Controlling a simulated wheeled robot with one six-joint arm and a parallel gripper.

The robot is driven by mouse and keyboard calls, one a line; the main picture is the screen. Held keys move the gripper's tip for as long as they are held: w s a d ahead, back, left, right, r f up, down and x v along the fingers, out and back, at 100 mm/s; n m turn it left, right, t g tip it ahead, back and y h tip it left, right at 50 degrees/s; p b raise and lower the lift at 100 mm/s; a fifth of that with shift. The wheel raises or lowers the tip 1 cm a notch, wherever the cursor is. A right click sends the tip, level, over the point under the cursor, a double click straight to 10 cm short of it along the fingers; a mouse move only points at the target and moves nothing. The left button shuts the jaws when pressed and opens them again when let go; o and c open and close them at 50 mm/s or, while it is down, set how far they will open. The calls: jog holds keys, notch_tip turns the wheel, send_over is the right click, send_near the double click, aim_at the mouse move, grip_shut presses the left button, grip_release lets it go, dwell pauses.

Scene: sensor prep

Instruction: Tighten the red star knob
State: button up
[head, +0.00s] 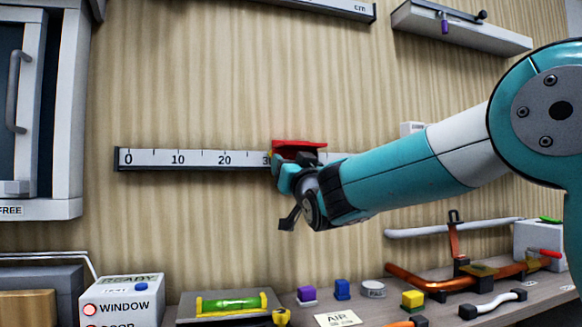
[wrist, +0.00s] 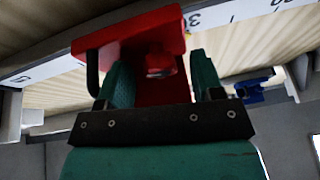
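A red slider (head: 300,148) sits on the long white scale rail (head: 195,159) on the wall, just right of the 30 mark's start. My gripper (head: 291,170) is at the slider, covering its lower part in the head view. In the wrist view, the slider (wrist: 130,34) spans above my gripper (wrist: 163,72). A small rounded red piece, apparently the knob (wrist: 160,66), shows between the two teal fingers. The fingers stand wide apart, one on each side of it, with no clear contact. The knob's star shape cannot be made out, and it is hidden in the head view.
Below is a bench with a green level (head: 231,304), a READY box (head: 123,302), coloured blocks and a copper pipe (head: 420,283). A cabinet (head: 45,110) stands at left. A grey shelf (head: 462,27) is at upper right. The wall around the rail is mostly clear.

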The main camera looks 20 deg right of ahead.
jog(key=b+v, duration=0.5)
jog(key=v, duration=1.2)
jog(key=shift+s, duration=0.2)
